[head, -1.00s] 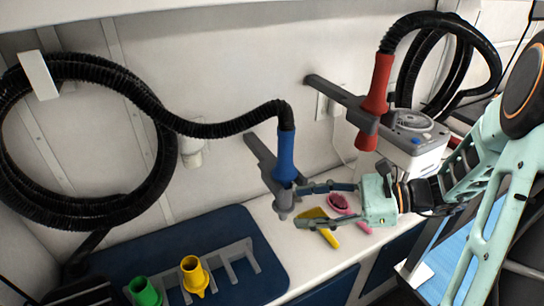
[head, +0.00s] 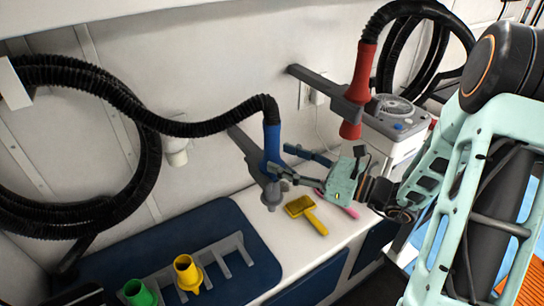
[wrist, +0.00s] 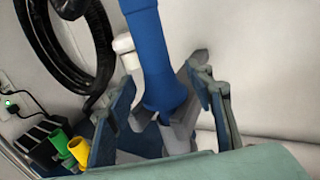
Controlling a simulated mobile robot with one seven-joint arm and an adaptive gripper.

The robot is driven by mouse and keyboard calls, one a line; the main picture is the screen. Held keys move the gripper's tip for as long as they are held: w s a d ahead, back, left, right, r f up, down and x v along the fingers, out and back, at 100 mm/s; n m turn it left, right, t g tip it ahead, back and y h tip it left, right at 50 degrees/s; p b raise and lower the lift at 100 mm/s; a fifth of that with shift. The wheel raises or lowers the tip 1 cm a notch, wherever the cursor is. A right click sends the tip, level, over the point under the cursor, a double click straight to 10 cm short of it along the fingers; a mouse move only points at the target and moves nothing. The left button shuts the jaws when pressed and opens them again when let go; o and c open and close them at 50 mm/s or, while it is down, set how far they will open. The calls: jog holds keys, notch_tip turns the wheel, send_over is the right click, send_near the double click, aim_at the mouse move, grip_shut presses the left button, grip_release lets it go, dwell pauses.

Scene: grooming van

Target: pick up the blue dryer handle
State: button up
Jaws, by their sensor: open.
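The blue dryer handle (head: 271,146) hangs nose down at the end of a black ribbed hose, in a grey wall holder (head: 246,146). My gripper (head: 302,163) is open just to the right of the handle in the head view, its fingers pointing left toward it. In the wrist view the handle (wrist: 155,60) stands between the two open fingers (wrist: 165,112), with the grey holder fork around its lower part. I cannot tell whether a finger touches the handle. The handle's lowest end is partly hidden by the gripper in the head view.
A red dryer handle (head: 363,72) hangs in a second holder at right, near a grey-white machine (head: 395,125). A yellow brush (head: 305,212) and a pink brush lie on the counter below. Yellow (head: 186,272) and green (head: 138,292) nozzles stand on a rack at lower left.

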aim_at(272, 153)
jog(key=x, duration=0.4)
jog(key=shift+s+r+p, duration=0.1)
jog(key=shift+r+p, duration=0.2)
grip_shut()
